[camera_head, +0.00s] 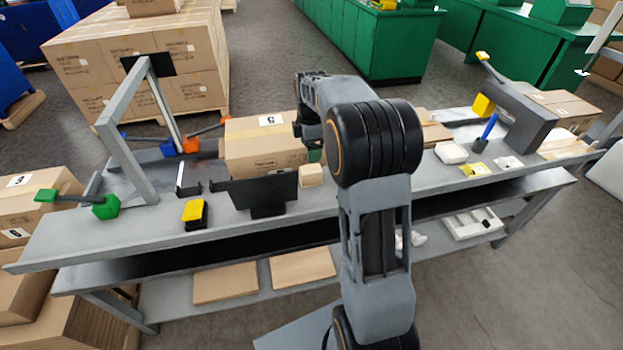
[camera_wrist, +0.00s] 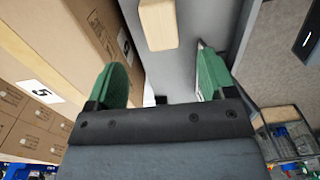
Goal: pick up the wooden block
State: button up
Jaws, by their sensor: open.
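The wooden block (camera_head: 311,175) is a small pale tan block on the grey bench top, right of the black stand and in front of a cardboard box. In the wrist view the wooden block (camera_wrist: 158,24) shows at the top, beyond the fingertips and roughly in line with the gap between them. My gripper (camera_wrist: 162,85) has two green fingers spread apart with nothing between them. In the head view my arm covers most of the gripper; a bit of green finger shows just behind the block. The gripper is not touching the block in the wrist view.
A cardboard box (camera_head: 262,145) stands behind the block. A black stand (camera_head: 252,190) is close to its left, with a yellow-and-black item (camera_head: 195,214) further left. A grey frame (camera_head: 135,130) rises at the bench's left. Small white and yellow items lie to the right.

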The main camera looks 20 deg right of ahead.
aim_at(311, 169)
notch_tip(311, 169, down, 11)
jog(key=shift+b, duration=0.6)
jog(key=c, duration=1.1)
